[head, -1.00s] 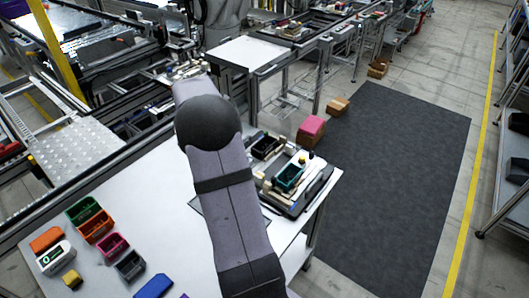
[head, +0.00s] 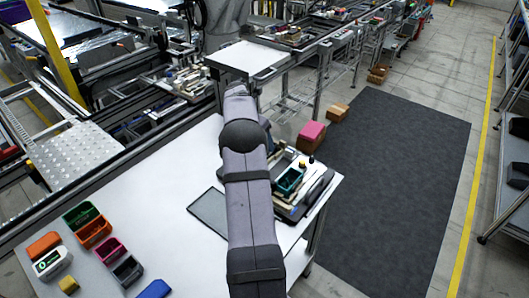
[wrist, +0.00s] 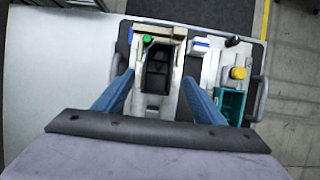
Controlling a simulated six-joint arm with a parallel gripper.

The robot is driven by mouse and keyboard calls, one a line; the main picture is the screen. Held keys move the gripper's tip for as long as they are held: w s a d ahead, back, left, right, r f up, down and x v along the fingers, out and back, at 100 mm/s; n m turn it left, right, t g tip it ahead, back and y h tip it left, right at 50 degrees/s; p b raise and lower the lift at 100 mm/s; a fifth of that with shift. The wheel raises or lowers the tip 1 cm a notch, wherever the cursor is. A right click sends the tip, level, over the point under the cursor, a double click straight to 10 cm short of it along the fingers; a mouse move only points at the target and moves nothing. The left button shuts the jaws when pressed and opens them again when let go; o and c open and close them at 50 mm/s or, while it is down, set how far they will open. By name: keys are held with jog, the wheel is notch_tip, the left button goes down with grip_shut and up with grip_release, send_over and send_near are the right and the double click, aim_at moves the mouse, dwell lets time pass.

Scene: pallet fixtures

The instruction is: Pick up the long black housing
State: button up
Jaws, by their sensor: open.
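The long black housing (wrist: 157,72) sits in a light-coloured fixture in the wrist view, its long side running up the picture. My gripper (wrist: 158,84) is open, one blue finger on each side of the housing and apart from it. I cannot tell how far above the housing the fingertips are. In the head view my arm hides the housing and my gripper.
A teal housing (head: 290,180) stands in the right part of the pallet, also in the wrist view (wrist: 229,104), near a yellow knob (wrist: 238,73). Coloured bins, including green (head: 82,214) and dark grey (head: 127,270), stand at the table's left. A flat dark panel (head: 208,212) lies mid-table.

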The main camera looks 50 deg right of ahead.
jog(key=shift+d+p+x, duration=0.25)
jog(key=shift+p+x, duration=1.1)
jog(key=shift+x, duration=0.55)
jog(key=shift+w+d+f, duration=0.2)
jog(key=shift+d+f, duration=0.05)
jog(key=shift+f, duration=0.25)
jog(key=shift+f, duration=0.3)
jog(key=c, duration=1.2)
